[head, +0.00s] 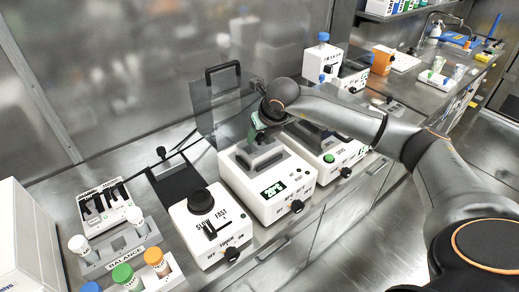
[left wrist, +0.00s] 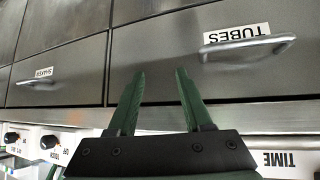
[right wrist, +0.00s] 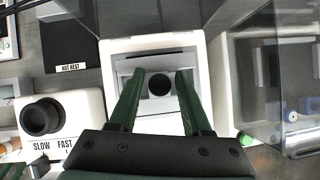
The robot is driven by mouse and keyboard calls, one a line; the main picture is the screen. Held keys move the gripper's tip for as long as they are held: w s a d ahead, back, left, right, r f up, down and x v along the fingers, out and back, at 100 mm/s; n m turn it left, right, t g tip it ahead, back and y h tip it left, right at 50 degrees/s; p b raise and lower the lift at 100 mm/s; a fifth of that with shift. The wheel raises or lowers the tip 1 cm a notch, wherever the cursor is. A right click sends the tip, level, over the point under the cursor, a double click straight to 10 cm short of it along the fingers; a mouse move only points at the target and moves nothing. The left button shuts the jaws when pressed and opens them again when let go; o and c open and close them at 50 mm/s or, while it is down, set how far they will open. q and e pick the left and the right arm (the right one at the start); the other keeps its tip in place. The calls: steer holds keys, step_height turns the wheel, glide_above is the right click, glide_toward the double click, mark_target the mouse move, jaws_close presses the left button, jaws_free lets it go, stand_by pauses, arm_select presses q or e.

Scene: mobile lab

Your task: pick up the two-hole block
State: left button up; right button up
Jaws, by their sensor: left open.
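A white heater unit (head: 270,200) with a green display stands mid-bench. A grey block (head: 262,157) sits in its top recess; in the right wrist view this grey block (right wrist: 160,66) shows one dark round hole (right wrist: 159,85), and I cannot make out a second. My right gripper (head: 257,130), with green fingers, points down over the heater. In the right wrist view my right gripper (right wrist: 161,72) is open, its fingertips on either side of the hole; whether they touch the block is unclear. My left gripper (left wrist: 161,72) is open and empty, in front of the drawers.
A white stirrer with a black knob (head: 201,201) stands left of the heater, another white unit (head: 325,143) right of it. A clear raised panel (head: 215,100) stands behind. Capped tubes (head: 122,273) are front left. Drawers (left wrist: 230,75) face my left gripper.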

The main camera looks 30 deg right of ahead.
jaws_close()
stand_by(1.0)
steer(key=shift+w+r, duration=0.1)
steer(key=shift+r, duration=0.05)
